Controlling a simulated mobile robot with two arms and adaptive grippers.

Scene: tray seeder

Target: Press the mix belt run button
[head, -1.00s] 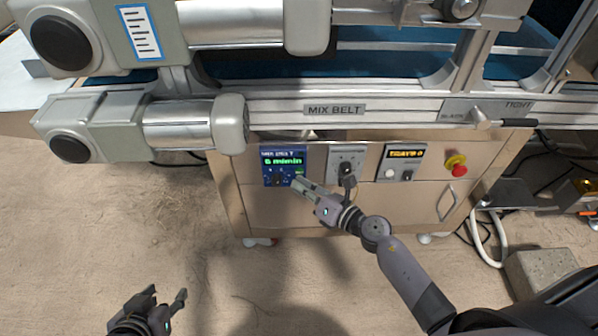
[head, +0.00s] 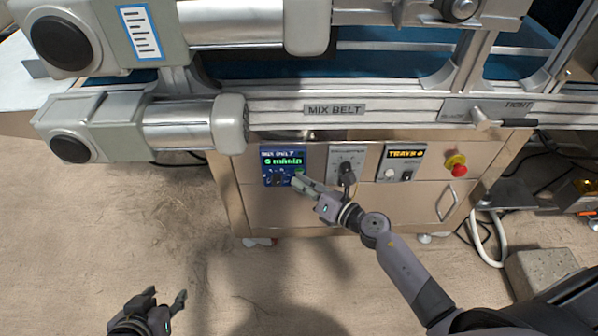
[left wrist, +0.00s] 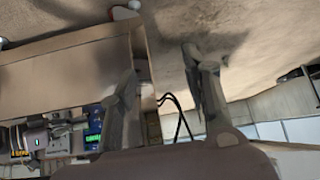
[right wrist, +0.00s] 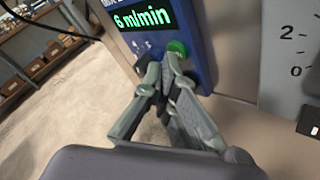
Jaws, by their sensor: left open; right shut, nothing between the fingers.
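The blue mix belt panel (head: 283,165) is on the cabinet front, with a lit green display that reads "6 m/min" in the right wrist view (right wrist: 145,17). A round green button (right wrist: 178,48) sits at the panel's lower right. My right gripper (head: 298,180) is shut and empty, its fingertips at the panel's lower right corner. In the right wrist view its fingertips (right wrist: 168,60) are just below the green button and overlap its lower edge; I cannot tell whether they touch it. My left gripper (head: 166,298) is open and empty, low over the floor, away from the cabinet.
A grey dial panel (head: 346,165) and a "TRAYS" panel (head: 401,163) are to the right of the blue panel. A red and yellow stop button (head: 457,165) is further right. The conveyor rail with a "MIX BELT" label (head: 334,109) and a motor (head: 140,127) overhang above.

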